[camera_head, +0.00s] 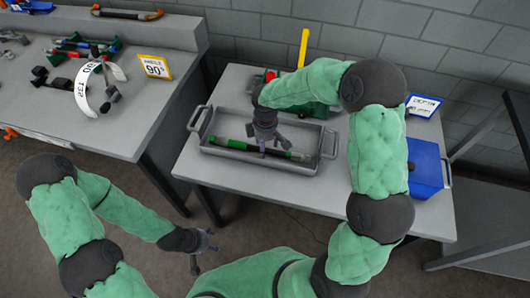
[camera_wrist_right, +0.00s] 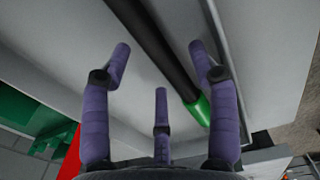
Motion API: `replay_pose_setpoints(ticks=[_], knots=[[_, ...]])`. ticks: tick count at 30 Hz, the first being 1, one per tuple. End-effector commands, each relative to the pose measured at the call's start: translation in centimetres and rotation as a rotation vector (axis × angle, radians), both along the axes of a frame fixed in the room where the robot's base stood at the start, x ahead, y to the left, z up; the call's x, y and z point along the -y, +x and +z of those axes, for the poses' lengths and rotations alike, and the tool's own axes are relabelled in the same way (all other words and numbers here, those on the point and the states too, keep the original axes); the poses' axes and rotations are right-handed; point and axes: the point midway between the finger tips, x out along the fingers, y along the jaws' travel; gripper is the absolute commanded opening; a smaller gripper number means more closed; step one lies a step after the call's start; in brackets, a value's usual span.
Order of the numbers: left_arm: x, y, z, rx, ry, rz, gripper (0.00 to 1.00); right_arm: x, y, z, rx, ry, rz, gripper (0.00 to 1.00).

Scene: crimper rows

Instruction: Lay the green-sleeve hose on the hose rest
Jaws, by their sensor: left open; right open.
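The green-sleeve hose (camera_head: 234,144) lies in a grey tray (camera_head: 212,128) on the middle table, a black hose with green at its left end. In the right wrist view, its green sleeve (camera_wrist_right: 200,108) is by the right-hand finger and the black length runs up between the fingers. My right gripper (camera_head: 268,146) is open above the hose, fingers pointing down; in its wrist view (camera_wrist_right: 158,75) it is empty. It hides the hose's middle in the head view. My left gripper (camera_head: 203,250) is open and empty, low over the floor. I cannot tell which thing is the hose rest.
A green machine (camera_head: 317,108) with a yellow lever (camera_head: 303,48) stands behind the tray. A blue box (camera_head: 425,168) and a depth sign (camera_head: 424,106) are right. The left bench (camera_head: 105,136) holds an angle sign (camera_head: 154,67), a white numbered arc (camera_head: 82,92) and several tools.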

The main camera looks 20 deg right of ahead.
Motion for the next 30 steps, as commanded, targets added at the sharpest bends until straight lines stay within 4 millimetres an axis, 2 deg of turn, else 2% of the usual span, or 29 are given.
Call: replay_pose_setpoints(ticks=[1,3,9,10,16,26,30], knots=[[0.0,0.0,-0.5,0.000,0.000,0.000,0.58,0.0,0.0,-1.0,-0.002,0.000,0.000,0.60],[0.0,0.0,-0.7,0.000,0.000,0.000,0.58,0.0,0.0,-1.4,0.000,0.000,0.000,0.60],[0.0,0.0,-0.5,0.000,0.000,0.000,0.58,0.0,0.0,-1.3,0.001,0.000,0.000,0.60],[0.0,0.0,-0.5,0.000,0.000,0.000,0.58,0.0,0.0,-1.3,0.001,0.000,0.000,0.57],[0.0,0.0,-0.5,0.000,0.000,0.000,0.58,0.0,0.0,-1.3,0.001,0.000,0.000,0.01],[0.0,0.0,-0.5,0.000,0.000,0.000,0.58,0.0,0.1,-1.1,0.004,0.000,0.000,0.00],[0.0,0.0,0.0,0.000,0.000,0.000,0.58,0.0,0.1,-0.3,0.005,0.000,-0.001,0.00]])
